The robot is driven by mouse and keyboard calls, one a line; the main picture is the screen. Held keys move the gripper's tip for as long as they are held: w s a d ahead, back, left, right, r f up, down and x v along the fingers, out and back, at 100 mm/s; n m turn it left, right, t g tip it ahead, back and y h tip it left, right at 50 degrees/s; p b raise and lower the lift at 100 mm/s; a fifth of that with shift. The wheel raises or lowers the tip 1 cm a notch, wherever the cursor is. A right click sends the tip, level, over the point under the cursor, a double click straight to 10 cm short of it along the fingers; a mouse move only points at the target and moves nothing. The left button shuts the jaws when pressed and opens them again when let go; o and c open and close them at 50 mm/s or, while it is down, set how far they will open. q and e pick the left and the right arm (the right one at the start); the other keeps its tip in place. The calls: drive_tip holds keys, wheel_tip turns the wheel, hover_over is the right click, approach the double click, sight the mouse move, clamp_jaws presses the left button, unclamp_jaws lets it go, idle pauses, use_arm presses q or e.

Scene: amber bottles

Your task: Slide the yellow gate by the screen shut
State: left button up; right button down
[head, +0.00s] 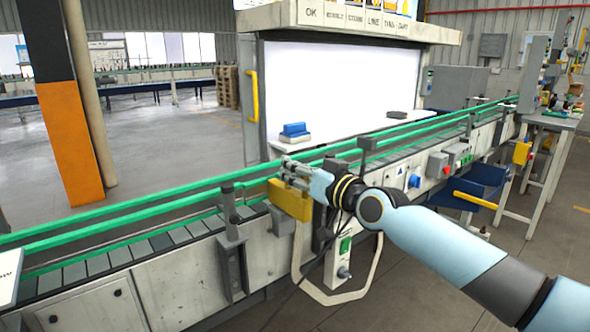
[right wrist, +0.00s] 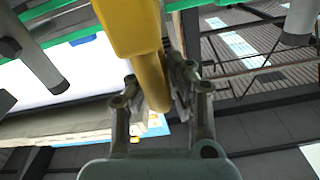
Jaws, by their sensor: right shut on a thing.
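The yellow gate (head: 290,201) is a yellow block at the near side of the conveyor, in front of the white screen (head: 340,85). My right gripper (head: 291,174) is at its top in the head view. In the right wrist view the gate shows as a yellow body (right wrist: 127,25) with a yellow bar running down between the fingers. My right gripper (right wrist: 157,92) is shut on this bar there. The gripper hides part of the gate in the head view. My left gripper is not in view.
The conveyor's green guide rails (head: 135,229) run from lower left to upper right. A blue block (head: 294,130) lies on the ledge under the screen. A hose loop (head: 372,280) and a green-button box (head: 345,245) hang below the gate. A blue bin (head: 484,182) stands at right.

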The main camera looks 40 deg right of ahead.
sight(277, 182)
drive_tip(key=w+b, duration=0.1)
drive_tip(key=w, duration=0.1)
drive_tip(key=w+b, duration=0.1)
drive_tip(key=b, duration=0.1)
drive_tip(key=w+b, duration=0.1)
drive_tip(key=w, duration=0.1)
drive_tip(key=shift+w+a+f+b, duration=0.25)
drive_tip(key=shift+w+b, duration=0.05)
drive_tip(key=shift+b, duration=0.05)
drive_tip(key=shift+w, duration=0.35)
drive_tip(key=shift+r, duration=0.3)
drive_tip(key=c, duration=1.6)
unclamp_jaws()
drive_tip(key=shift+a, duration=0.1)
drive_tip(key=o, duration=0.3)
drive_tip(key=shift+w+a, duration=0.1)
drive_tip(key=shift+w, duration=0.1)
